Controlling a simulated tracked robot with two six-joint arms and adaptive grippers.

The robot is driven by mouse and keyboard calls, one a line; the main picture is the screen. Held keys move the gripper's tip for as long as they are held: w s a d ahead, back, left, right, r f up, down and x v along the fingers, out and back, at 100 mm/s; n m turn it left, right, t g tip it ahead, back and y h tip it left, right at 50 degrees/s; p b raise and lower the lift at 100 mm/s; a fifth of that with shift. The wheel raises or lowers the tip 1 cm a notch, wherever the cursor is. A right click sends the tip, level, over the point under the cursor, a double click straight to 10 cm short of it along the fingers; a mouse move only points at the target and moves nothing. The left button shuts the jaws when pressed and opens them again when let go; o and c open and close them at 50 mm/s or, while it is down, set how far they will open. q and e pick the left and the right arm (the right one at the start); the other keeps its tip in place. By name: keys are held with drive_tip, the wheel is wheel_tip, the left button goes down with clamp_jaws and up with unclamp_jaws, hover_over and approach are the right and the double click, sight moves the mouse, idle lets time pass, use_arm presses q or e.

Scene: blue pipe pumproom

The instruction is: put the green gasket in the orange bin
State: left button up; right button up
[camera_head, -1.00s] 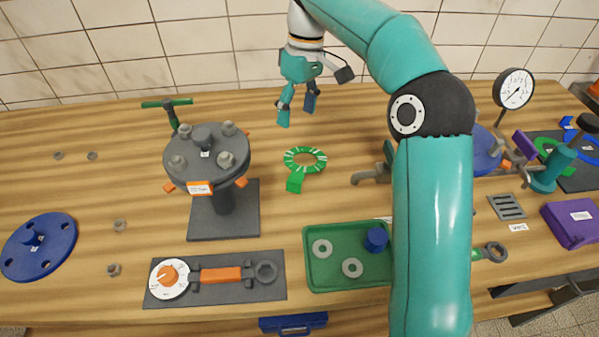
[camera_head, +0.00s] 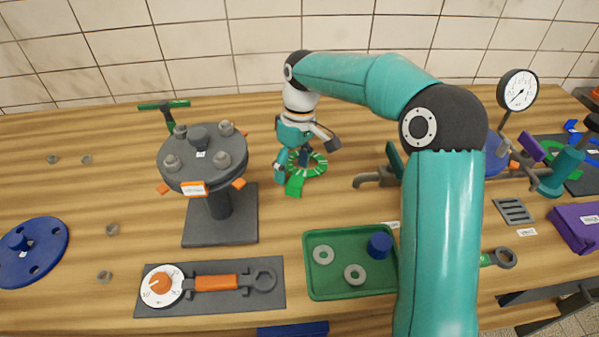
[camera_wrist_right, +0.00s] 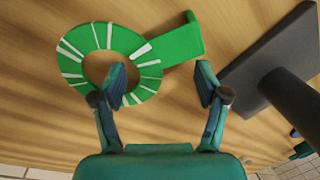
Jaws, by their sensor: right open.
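The green gasket (camera_head: 318,168), a flat ring with white stripes and a tab, lies on the wooden bench behind the green tray. In the right wrist view the gasket (camera_wrist_right: 72,75) is close, its tab up and to the right. My right gripper (camera_head: 293,163) points down over it, partly covering it in the head view. Its two fingers are apart, one over the ring and one beside the tab (camera_wrist_right: 160,84), with nothing held. An orange object (camera_head: 590,97) is cut off at the far right edge; I cannot tell if it is the orange bin. My left gripper is not in view.
A grey bolted flange on a stand (camera_head: 205,160) rises left of my right gripper. A green tray (camera_head: 350,290) with washers and a blue cap is in front.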

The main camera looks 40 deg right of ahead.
drive_tip(key=shift+f, duration=0.2)
clamp_jaws()
idle(0.3)
drive_tip(key=shift+r, duration=0.1)
